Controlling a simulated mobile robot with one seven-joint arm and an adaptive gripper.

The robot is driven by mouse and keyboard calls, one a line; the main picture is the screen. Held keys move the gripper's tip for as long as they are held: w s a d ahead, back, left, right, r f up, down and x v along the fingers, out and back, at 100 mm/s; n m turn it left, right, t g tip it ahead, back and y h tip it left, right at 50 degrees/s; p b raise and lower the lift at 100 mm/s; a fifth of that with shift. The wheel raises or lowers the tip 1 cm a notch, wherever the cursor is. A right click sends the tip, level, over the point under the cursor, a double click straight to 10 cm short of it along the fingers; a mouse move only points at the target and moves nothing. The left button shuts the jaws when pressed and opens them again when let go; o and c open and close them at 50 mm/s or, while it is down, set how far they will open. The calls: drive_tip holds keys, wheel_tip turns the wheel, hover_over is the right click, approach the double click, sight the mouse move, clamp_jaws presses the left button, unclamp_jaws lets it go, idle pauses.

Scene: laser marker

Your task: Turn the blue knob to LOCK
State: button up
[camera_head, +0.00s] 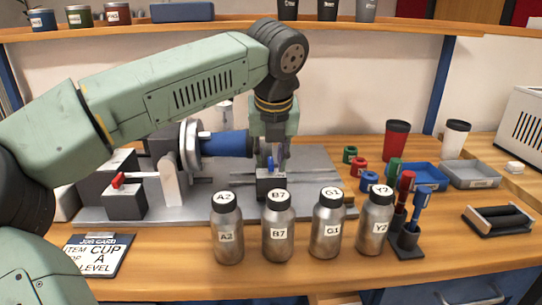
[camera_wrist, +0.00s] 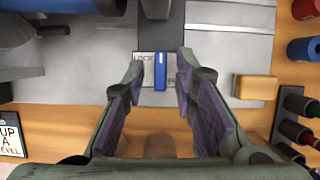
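The blue knob (camera_wrist: 160,72) stands on a small plate in the wrist view, its bar running up and down the picture. A label reading LOCK (camera_wrist: 143,57) lies to its left; lettering to its right is mostly hidden by a finger. In the head view the blue knob (camera_head: 270,163) shows on top of a dark block (camera_head: 271,184) on the marker. My gripper (camera_wrist: 160,68) is open, one finger on each side of the knob, with gaps visible on both sides. In the head view my gripper (camera_head: 272,150) points down over the block.
A blue cup (camera_head: 225,143) sits in the chuck left of my gripper. Several labelled metal bottles (camera_head: 278,240) stand in front of the block. A red-handled lever (camera_head: 117,180) is at left.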

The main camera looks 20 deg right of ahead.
idle(0.3)
drive_tip(key=v, duration=1.2)
drive_tip(key=shift+s, duration=0.1)
wheel_tip(320, 180, up, 7)
drive_tip(key=p, duration=0.7)
